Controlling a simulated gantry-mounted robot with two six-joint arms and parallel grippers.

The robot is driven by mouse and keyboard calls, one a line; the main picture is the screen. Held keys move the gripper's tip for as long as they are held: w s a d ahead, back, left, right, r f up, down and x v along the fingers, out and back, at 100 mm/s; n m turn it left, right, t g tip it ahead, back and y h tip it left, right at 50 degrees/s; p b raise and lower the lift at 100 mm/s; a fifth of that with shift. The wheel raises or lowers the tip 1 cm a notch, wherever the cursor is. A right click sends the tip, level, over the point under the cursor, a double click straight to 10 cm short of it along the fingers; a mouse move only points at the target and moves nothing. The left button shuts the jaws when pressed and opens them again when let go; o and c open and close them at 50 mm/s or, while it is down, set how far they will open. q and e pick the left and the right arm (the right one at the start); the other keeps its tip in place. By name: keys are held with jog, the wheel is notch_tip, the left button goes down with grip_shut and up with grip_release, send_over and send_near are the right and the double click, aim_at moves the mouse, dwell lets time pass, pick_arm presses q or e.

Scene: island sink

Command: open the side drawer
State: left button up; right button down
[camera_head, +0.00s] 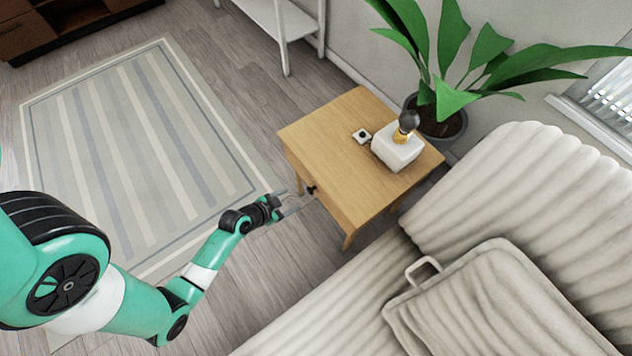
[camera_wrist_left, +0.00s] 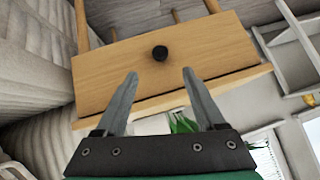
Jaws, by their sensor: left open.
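The side table (camera_head: 340,135) is light wood and stands beside the sofa. Its drawer front (camera_wrist_left: 110,71) faces my left arm and looks closed in the left wrist view. A round black knob (camera_head: 311,190) sits on the drawer front; it also shows in the left wrist view (camera_wrist_left: 160,53). My left gripper (camera_head: 302,200) is open in front of the knob. In the left wrist view the knob lies beyond the fingertips (camera_wrist_left: 160,75), roughly centred between them, and the fingers do not appear to touch it. My right gripper is out of view.
A potted plant (camera_head: 440,120) is behind the table. A ribbed cream sofa (camera_head: 530,210) is at right. The striped rug (camera_head: 140,140) and floor at left are clear.

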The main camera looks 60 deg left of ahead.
aim_at(309, 191)
pick_arm(q)
jog(key=b+x, duration=0.7)
jog(key=x, duration=0.4)
jog(key=shift+w, duration=0.3)
jog(key=shift+w+a+f, duration=0.1)
jog(key=shift+w+a, duration=0.05)
jog(key=shift+w, duration=0.1)
grip_shut()
